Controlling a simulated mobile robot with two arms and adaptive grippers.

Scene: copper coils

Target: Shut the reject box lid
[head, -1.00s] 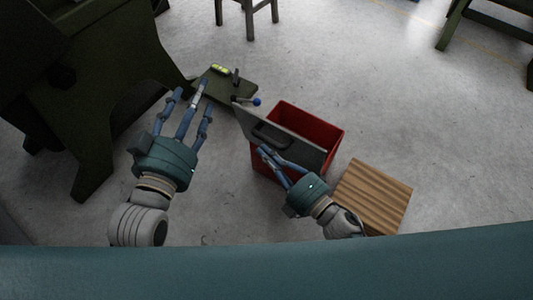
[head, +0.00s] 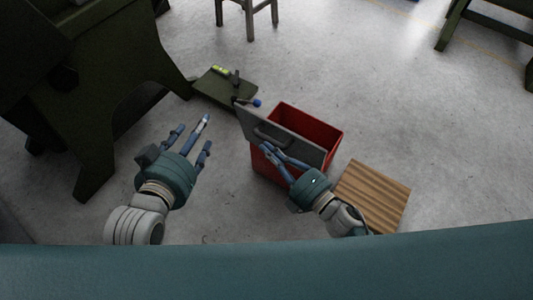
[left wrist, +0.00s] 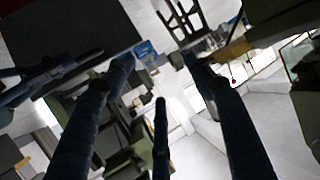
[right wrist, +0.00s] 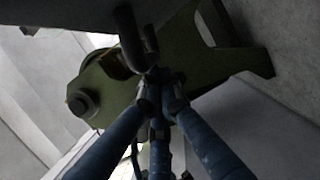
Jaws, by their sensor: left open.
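The red reject box (head: 333,139) stands on the floor with its top open. Its grey lid (head: 308,151) stands steeply tilted along the box's near left side. The lid's handle (head: 272,138) faces my right gripper, and it shows in the right wrist view (right wrist: 128,38). My right gripper (head: 262,148) is at the lid by the handle. Its fingers converge right at the handle in the right wrist view (right wrist: 157,82); whether the handle lies between them is hidden. My left gripper (head: 195,133) is open and empty, left of the box, fingers spread.
A slatted wooden crate or board (head: 374,195) lies right of the box. A dark green machine (head: 120,70) stands left.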

